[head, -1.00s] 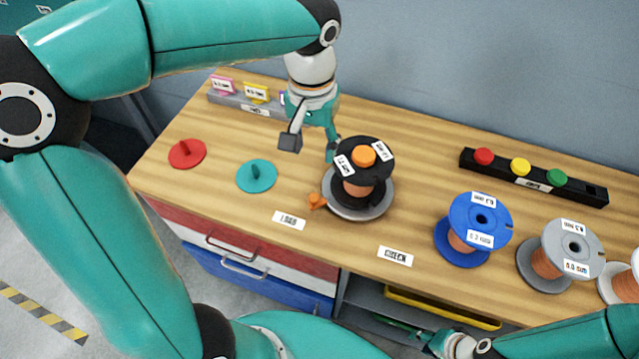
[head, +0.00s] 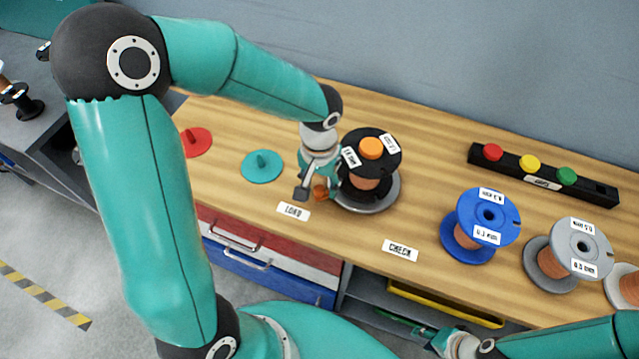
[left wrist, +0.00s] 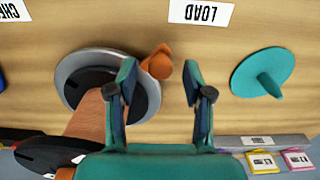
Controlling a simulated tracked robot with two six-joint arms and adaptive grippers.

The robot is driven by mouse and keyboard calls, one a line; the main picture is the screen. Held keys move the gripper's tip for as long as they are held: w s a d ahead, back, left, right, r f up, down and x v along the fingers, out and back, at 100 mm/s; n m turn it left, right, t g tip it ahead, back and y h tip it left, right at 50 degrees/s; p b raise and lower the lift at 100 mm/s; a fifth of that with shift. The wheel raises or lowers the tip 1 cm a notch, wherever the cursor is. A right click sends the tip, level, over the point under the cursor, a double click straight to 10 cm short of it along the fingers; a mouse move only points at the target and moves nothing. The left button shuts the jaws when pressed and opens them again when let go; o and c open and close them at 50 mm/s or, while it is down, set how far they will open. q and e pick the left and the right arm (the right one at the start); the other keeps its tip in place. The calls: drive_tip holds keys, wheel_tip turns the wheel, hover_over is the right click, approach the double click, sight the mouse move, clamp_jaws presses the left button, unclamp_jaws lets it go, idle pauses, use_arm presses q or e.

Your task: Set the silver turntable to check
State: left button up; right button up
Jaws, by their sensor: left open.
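The silver turntable (head: 378,206) carries a black spool of copper wire (head: 366,185) with an orange knob on top. Its orange pointer handle (head: 321,193) sticks out towards the LOAD label (head: 293,211). The CHECK label (head: 400,250) lies further right along the table's front. My left gripper (head: 318,189) is open and low at the handle. In the left wrist view the handle (left wrist: 158,66) shows just beyond the gap between the open fingertips (left wrist: 158,82); contact is unclear. My right gripper (head: 415,333) is low at the front, its jaws too small to read.
A teal disc (head: 262,168) and a red disc (head: 196,143) with pegs lie to the left. Blue (head: 480,225) and grey (head: 567,253) spools stand to the right. A black box with red, yellow and green buttons (head: 540,175) sits behind. Table between turntable and blue spool is clear.

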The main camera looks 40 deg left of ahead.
use_arm(q)
drive_tip(key=shift+f, duration=0.35)
clamp_jaws()
